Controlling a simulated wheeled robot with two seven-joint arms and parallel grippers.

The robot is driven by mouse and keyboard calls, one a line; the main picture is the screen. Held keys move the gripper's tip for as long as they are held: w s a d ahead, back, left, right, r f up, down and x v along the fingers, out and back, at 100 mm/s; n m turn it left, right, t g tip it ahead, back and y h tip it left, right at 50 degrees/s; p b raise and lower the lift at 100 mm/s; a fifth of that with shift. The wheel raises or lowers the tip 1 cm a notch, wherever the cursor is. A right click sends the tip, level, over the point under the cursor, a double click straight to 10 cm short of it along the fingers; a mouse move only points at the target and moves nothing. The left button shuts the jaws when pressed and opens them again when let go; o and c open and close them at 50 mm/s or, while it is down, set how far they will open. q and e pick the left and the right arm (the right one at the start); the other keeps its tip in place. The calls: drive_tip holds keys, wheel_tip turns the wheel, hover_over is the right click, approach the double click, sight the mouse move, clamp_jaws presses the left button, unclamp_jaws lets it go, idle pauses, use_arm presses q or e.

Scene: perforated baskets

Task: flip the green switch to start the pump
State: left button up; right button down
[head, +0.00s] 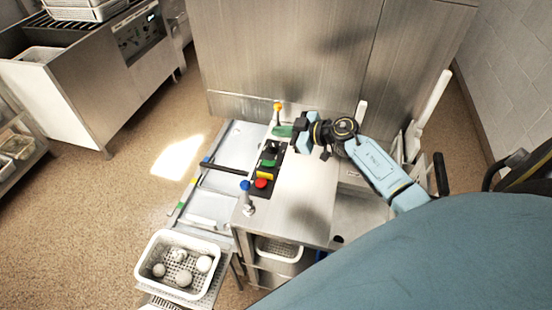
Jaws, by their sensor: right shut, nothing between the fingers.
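A black control panel (256,189) lies on the left part of the steel worktop. It carries a green switch (268,162), a yellow part (264,175) and a red button (261,183). Another green piece (282,131) shows farther back, beside the gripper. My right gripper (298,134) is shut and empty, just right of the panel's far end. Its arm comes in from the right. I cannot tell whether it touches the panel, and it may hide part of the far end. My left gripper is out of view.
A blue-topped post (245,186) and an orange-topped post (277,107) stand at the panel's ends. A perforated white basket (150,249) with several pale balls is at the lower left. A tall steel cabinet (285,55) stands behind. The worktop (302,198) right of the panel is clear.

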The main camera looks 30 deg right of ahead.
sight(274, 164)
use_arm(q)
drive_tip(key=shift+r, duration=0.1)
use_arm(e)
drive_tip(key=s+d+f+g, duration=0.2)
drive_tip(key=d+f+g, duration=0.1)
drive_tip(key=f+g, duration=0.1)
drive_tip(key=shift+s+d+m, duration=0.3)
drive_tip(key=shift+d+m, duration=0.05)
drive_tip(key=shift+m, duration=0.05)
drive_tip(key=shift+f, duration=0.1)
